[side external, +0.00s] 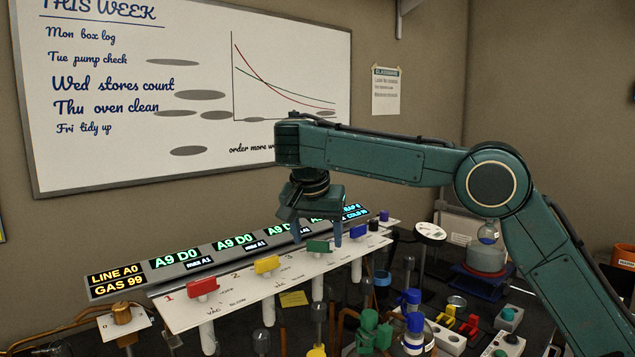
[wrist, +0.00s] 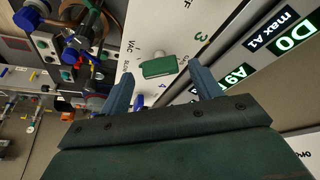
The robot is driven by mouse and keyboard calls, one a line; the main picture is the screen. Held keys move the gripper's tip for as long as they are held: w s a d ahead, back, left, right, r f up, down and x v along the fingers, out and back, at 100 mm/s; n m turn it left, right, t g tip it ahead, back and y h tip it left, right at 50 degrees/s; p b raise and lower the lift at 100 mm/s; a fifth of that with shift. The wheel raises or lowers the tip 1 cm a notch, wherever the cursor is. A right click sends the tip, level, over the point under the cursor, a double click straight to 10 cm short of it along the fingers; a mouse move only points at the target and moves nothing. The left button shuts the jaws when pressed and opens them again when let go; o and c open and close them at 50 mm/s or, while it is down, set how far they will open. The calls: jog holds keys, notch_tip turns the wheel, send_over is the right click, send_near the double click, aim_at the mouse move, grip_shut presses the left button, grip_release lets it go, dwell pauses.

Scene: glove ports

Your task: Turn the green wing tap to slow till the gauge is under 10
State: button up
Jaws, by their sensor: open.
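The green wing tap (side external: 318,247) sits on the white panel, third in a row of coloured taps, by the number 3. It also shows in the wrist view (wrist: 160,67), with VAC and SLOW lettering to its left. My gripper (side external: 317,229) is open just above it, its fingers apart to either side. In the wrist view my gripper (wrist: 159,85) is open and empty, with the tap beyond and between the fingertips. I cannot tell whether a finger touches it. The display strip (side external: 180,262) behind the taps shows A9 D0 readings and GAS 99; my gripper partly hides the part behind the green tap.
A red tap (side external: 203,287), a yellow tap (side external: 267,265) and a blue tap (side external: 358,231) stand on the same panel (side external: 236,296). Tubing and small apparatus crowd the bench below. A whiteboard (side external: 195,80) hangs on the wall behind.

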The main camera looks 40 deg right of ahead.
jog(key=s+a, duration=0.6)
jog(key=a, duration=0.4)
jog(key=shift+s, duration=0.35)
jog(key=shift+d, duration=0.1)
jog(key=s+d+r+n+t, duration=0.1)
jog(key=s+d+r+n, duration=0.15)
jog(key=s+d, duration=0.35)
jog(key=s+d+r+n+t, duration=0.1)
jog(key=s+d+r+n, duration=0.15)
jog(key=s+d, duration=0.4)
jog(key=s+d+f+n+y, duration=0.1)
jog(key=s+f+n, duration=0.2)
jog(key=s, duration=0.5)
jog(key=s+d+f+n+t+y, duration=0.1)
jog(key=s+f+n+y, duration=0.1)
jog(key=s+f, duration=0.4)
jog(key=shift+s+f+n+y, duration=0.15)
jog(key=shift+s+n+y, duration=0.25)
jog(key=shift+s, duration=0.7)
dwell(2.4)
